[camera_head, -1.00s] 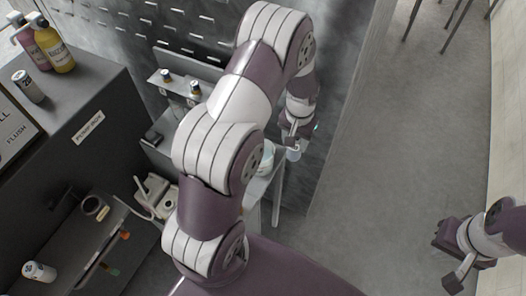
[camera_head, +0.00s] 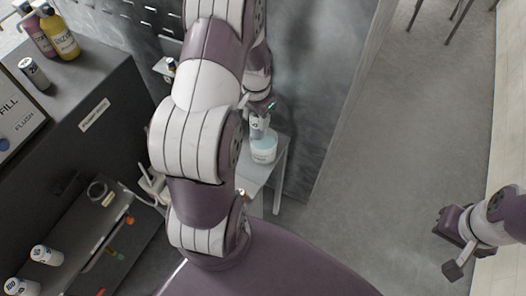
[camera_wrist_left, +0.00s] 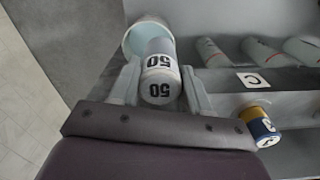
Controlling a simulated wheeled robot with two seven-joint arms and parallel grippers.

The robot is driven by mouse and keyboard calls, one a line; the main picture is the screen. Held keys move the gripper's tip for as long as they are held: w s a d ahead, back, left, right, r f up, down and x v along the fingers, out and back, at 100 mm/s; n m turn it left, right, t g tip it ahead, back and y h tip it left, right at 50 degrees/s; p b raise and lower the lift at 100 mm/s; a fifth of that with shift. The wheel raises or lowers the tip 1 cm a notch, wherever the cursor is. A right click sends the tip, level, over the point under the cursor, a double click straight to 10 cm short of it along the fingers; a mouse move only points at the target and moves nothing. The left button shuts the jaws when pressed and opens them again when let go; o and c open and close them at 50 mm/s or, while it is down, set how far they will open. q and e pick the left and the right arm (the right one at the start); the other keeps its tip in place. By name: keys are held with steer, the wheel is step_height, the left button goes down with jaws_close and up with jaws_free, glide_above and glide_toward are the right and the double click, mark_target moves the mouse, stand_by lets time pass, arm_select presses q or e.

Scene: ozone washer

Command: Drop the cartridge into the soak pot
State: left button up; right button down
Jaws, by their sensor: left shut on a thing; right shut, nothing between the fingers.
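A white and grey cartridge (camera_head: 258,126) marked "50" is held in my left gripper (camera_head: 262,107). In the left wrist view the cartridge (camera_wrist_left: 160,72) sits between the two fingers of my left gripper (camera_wrist_left: 161,92). The soak pot (camera_head: 264,153), pale blue and round, stands on a small grey stand directly below the cartridge in the head view. In the left wrist view the pot's rim (camera_wrist_left: 133,38) shows behind the cartridge's far end. I cannot tell whether that end is above or inside the opening. My right gripper (camera_head: 447,246) is shut and empty at the far right, away from everything.
A dark bench at the left holds bottles (camera_head: 62,38) and a grey can (camera_head: 33,73). Numbered cans (camera_head: 46,255) stand at the lower left. A rack with several cylinders (camera_wrist_left: 211,50) and a yellow-blue can (camera_wrist_left: 262,126) lie right of the cartridge.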

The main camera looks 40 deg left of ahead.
arm_select(q)
steer(key=shift+f, duration=0.1)
steer(key=o, duration=1.2)
steer(key=shift+c, duration=0.2)
steer(key=shift+w+d, duration=0.1)
steer(key=shift+d, duration=0.1)
steer(key=shift+a, duration=0.15)
steer(key=shift+r, duration=0.35)
step_height(320, 180, up, 12)
steer(key=shift+b, duration=0.4)
